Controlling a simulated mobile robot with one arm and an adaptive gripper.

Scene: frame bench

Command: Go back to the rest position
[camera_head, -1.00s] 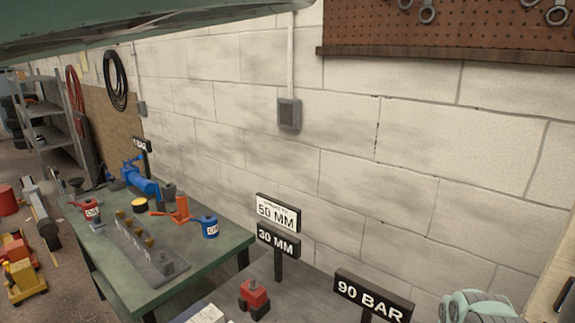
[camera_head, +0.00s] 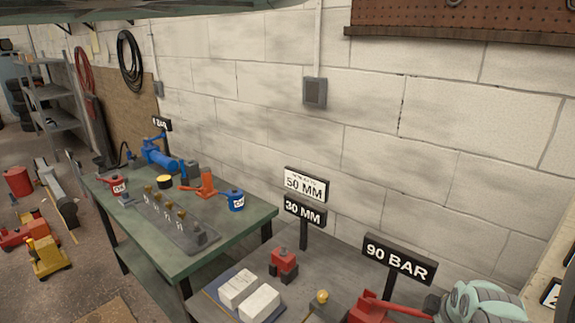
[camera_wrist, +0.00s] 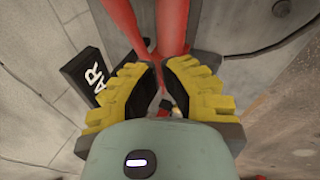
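My gripper (camera_wrist: 166,66) shows in the wrist view as two yellow ribbed fingers with a gap between their tips. Red bars (camera_wrist: 172,28) of a tool lie just beyond the fingertips, and a thin red part shows through the gap. I cannot tell whether the fingers touch it. In the head view, my pale green wrist is at the lower right, and the dark finger end is beside the red lever of a pump (camera_head: 372,308) on the grey bench.
The 90 BAR sign (camera_head: 398,263) stands close behind the pump. The 50 MM sign (camera_head: 306,185) and 30 MM sign (camera_head: 305,210), a red block (camera_head: 284,266) and white blocks (camera_head: 258,303) are farther left. A green table (camera_head: 150,250) holds several tools.

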